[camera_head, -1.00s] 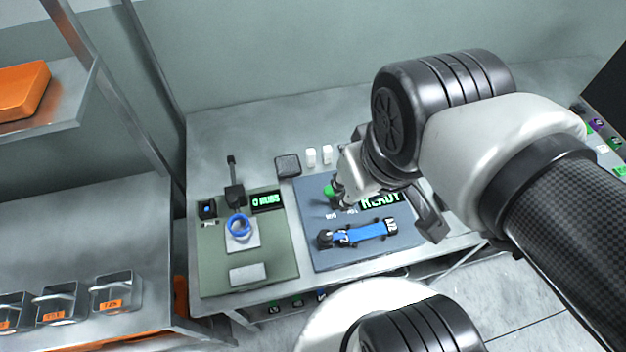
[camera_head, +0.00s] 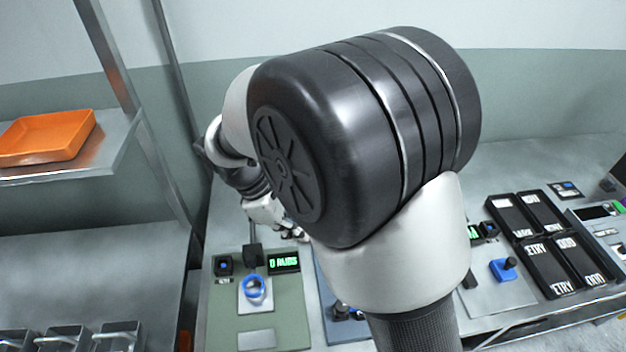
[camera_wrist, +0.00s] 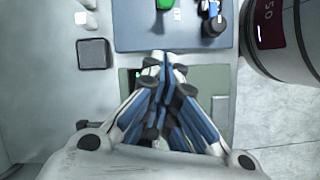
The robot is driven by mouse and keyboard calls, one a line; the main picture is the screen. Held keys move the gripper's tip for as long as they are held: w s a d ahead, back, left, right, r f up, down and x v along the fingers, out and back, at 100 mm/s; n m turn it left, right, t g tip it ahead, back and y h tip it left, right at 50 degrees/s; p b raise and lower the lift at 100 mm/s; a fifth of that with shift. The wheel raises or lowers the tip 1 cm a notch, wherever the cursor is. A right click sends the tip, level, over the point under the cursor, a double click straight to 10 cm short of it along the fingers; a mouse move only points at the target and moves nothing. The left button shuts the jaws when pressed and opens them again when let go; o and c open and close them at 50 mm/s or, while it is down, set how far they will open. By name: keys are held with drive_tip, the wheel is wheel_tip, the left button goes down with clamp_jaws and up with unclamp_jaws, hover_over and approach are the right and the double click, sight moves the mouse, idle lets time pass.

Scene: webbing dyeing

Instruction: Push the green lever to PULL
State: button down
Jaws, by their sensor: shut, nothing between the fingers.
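The green lever's knob (camera_wrist: 163,4) shows at the top edge of the wrist view, on the blue-grey board (camera_wrist: 135,35). A small white label (camera_wrist: 177,15) sits beside it, too small to read. In the head view the lever is hidden behind my arm. My gripper (camera_wrist: 165,62) is shut and empty; in the wrist view its tips are over the boundary between the green board (camera_wrist: 215,80) and the blue-grey board, apart from the knob. In the head view my gripper (camera_head: 285,225) is partly hidden behind my arm, near the green board's back edge.
The green board carries a blue ring (camera_head: 254,289), a display reading "0 RUBS" (camera_head: 284,262) and a black post (camera_head: 253,255). A dark square block (camera_wrist: 93,53) lies beside the boards. An orange tray (camera_head: 45,137) sits on the left shelf. Black labelled bins (camera_head: 550,265) stand right.

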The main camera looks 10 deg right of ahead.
drive_tip(key=shift+w+a+f+n, duration=0.25)
drive_tip(key=shift+a+f+n, duration=0.25)
drive_tip(key=shift+f, duration=0.35)
drive_tip(key=d+f+b, duration=0.1)
drive_tip(key=d+f, duration=0.1)
drive_tip(key=d+f+b, duration=0.2)
drive_tip(key=d+f, duration=0.1)
drive_tip(key=s+d+f+b, duration=0.1)
drive_tip(key=d+f, duration=0.1)
drive_tip(key=f, duration=0.1)
drive_tip(key=shift+s+d+f+b, duration=0.1)
drive_tip(key=shift+d+f+b, duration=0.1)
drive_tip(key=shift+d+b, duration=0.15)
drive_tip(key=shift+d, duration=0.15)
drive_tip(key=shift+d+r, duration=0.1)
drive_tip(key=shift+r, duration=0.05)
